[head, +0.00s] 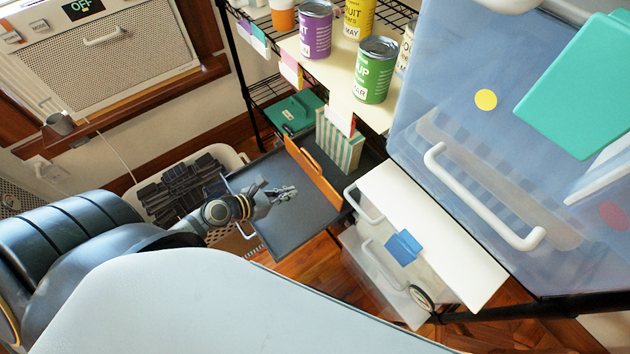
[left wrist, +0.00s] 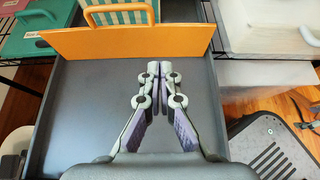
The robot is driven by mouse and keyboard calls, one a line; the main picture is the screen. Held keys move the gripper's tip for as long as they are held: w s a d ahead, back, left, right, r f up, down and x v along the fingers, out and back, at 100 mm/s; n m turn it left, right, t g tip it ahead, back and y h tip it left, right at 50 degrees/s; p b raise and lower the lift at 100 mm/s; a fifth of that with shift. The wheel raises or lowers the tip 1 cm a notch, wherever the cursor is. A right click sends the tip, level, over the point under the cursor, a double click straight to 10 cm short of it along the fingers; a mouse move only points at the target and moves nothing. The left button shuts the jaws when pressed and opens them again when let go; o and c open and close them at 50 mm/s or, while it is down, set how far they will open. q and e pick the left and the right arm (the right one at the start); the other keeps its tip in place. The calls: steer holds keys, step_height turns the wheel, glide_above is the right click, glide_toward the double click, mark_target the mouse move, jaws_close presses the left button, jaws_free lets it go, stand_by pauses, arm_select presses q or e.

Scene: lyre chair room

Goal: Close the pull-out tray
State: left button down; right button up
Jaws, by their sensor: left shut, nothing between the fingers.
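The pull-out tray is dark grey and shallow, and it sticks out from the black wire shelf; it shows in the head view (head: 265,172) and the left wrist view (left wrist: 85,110). An orange panel (head: 313,178) stands across it, with a green-and-white striped box (head: 340,146) behind the panel. My left gripper (head: 292,192) is over the tray on the near side of the panel. In the left wrist view its fingertips (left wrist: 158,66) are together and empty, pointing at the orange panel (left wrist: 105,43). Whether they touch it I cannot tell. My right gripper is not in view.
Cans stand on the shelf above, including a green can (head: 375,70). A teal case (head: 292,112) lies left of the tray. A white basket (head: 240,160) with dark contents stands at the left. White drawers (head: 430,235) and a large translucent bin (head: 470,120) are at the right.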

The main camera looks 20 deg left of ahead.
mark_target(322, 180)
arm_select(q)
steer(key=x, duration=0.3)
steer(key=r+x, duration=0.1)
steer(key=x, duration=0.2)
steer(key=b+x, duration=0.1)
steer(key=x, duration=0.2)
steer(key=shift+w+d+r, duration=0.2)
steer(key=shift+w, duration=0.1)
steer(key=shift+w+d, duration=0.2)
steer(key=shift+w, duration=0.05)
steer(key=shift+w, duration=0.1)
